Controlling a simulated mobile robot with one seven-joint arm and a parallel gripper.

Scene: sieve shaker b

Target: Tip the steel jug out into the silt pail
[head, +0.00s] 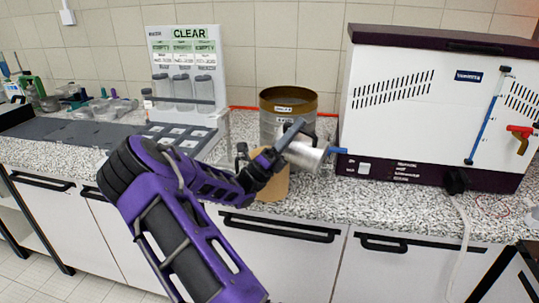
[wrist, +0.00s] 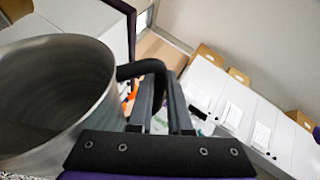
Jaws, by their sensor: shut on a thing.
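My gripper (head: 287,138) is shut on the black handle (wrist: 150,70) of the steel jug (head: 306,155). In the head view the jug is held tilted in front of a large round metal pail (head: 287,99) with a brown-gold rim. That pail carries small labels that I cannot read for sure, so I cannot confirm it is the silt pail. In the wrist view the jug (wrist: 50,95) fills the left side, and part of its grey inner wall shows. Its bottom is not clearly seen. No pouring stream shows.
A tan container (head: 274,186) stands at the counter's front edge, below the jug. A white machine (head: 420,105) with a blue lever stands close on the right. A rack of clear jars (head: 183,92) with a "CLEAR" sign and grey mats (head: 82,135) are on the left.

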